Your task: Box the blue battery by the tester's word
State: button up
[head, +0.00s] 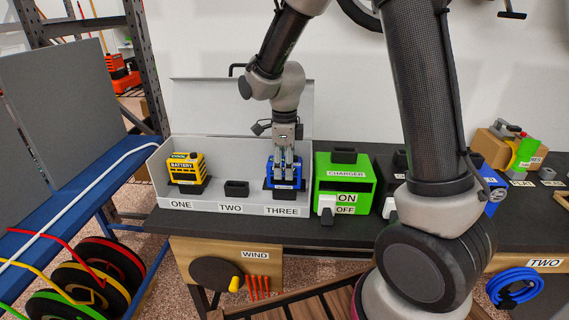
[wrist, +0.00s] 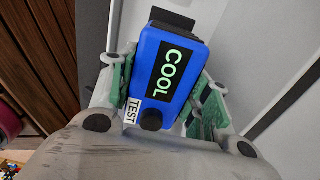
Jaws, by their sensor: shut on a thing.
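The blue battery (head: 270,172) is upright at the place marked THREE in the grey open box (head: 207,206). My gripper (head: 286,178) reaches down from above and is shut on it. In the wrist view the blue battery (wrist: 150,62) sits between my green-padded fingers; its screen reads COOL, beside a TEST label and a round black knob. Whether its foot is fully seated in the socket is hard to tell. A yellow battery (head: 186,167) stands at place ONE. The black socket (head: 236,188) at place TWO is empty.
A green charger (head: 345,178) with an ON/OFF switch (head: 326,209) stands close to the right of the box, its top dock empty. My arm hides part of the bench further right. The box's raised lid (head: 215,105) stands behind.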

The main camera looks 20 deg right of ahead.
jog(key=shift+f, duration=0.1)
jog(key=o, duration=1.5)
notch_tip(320, 180, up, 12)
